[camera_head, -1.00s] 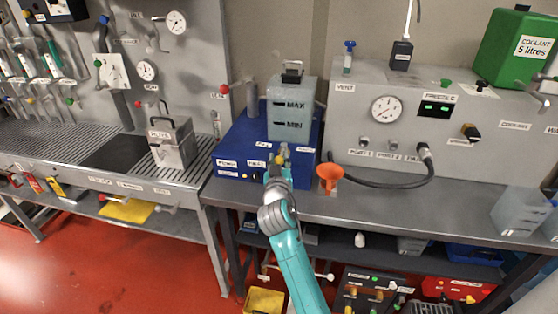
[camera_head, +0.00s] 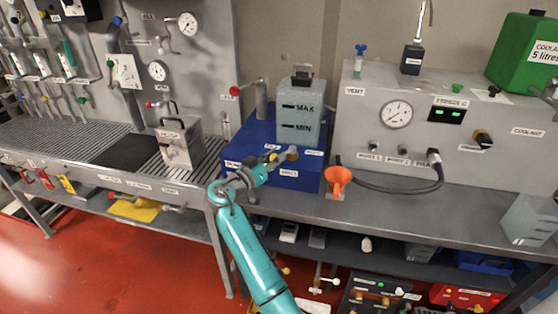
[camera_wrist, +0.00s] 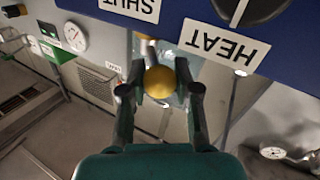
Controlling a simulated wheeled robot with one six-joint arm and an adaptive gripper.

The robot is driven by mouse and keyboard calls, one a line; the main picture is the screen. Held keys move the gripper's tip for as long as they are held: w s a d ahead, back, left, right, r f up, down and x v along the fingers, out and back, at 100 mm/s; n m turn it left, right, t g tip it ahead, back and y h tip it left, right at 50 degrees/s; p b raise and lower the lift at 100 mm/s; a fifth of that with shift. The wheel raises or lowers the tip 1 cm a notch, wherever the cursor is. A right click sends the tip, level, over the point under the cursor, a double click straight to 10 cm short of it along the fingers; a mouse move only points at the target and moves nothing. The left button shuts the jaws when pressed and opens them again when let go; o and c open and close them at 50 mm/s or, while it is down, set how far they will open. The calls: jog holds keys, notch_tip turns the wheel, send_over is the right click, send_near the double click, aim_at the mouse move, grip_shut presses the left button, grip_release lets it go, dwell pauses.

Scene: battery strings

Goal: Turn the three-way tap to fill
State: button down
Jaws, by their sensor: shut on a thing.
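The three-way tap is on the front of the blue unit (camera_head: 313,182), below the grey tank marked MAX and MIN (camera_head: 305,118). Its brass-coloured body (camera_head: 292,153) shows at the right of my gripper (camera_head: 264,163). A yellow ball knob (camera_head: 273,157) is at the end of its lever, pointing left. In the wrist view my gripper (camera_wrist: 160,90) is shut on this yellow knob (camera_wrist: 160,82), one finger on each side. SHUT (camera_wrist: 130,8) and HEAT (camera_wrist: 224,40) labels show nearby. The lever behind the knob is mostly hidden.
An orange funnel (camera_head: 338,178) stands right of the blue unit, with a black hose (camera_head: 400,190) behind it. A grey canister (camera_head: 179,145) stands on the left bench. A red-knobbed lever (camera_head: 236,90) is left of the tank.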

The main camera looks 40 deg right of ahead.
jog(key=shift+w+d+m+g, duration=0.1)
jog(key=shift+w+m+g, duration=0.3)
jog(key=shift+g, duration=0.35)
jog(key=shift+w+a+m+g, duration=0.1)
jog(key=shift+w+m+g, duration=0.1)
jog(key=shift+m+g, duration=0.45)
jog(key=shift+w+d+m+g, duration=0.1)
jog(key=shift+w+m+g, duration=0.25)
jog(key=shift+g, duration=0.45)
jog(key=c, duration=0.8)
grip_release()
jog(key=a, duration=1.2)
jog(key=shift+w, duration=0.25)
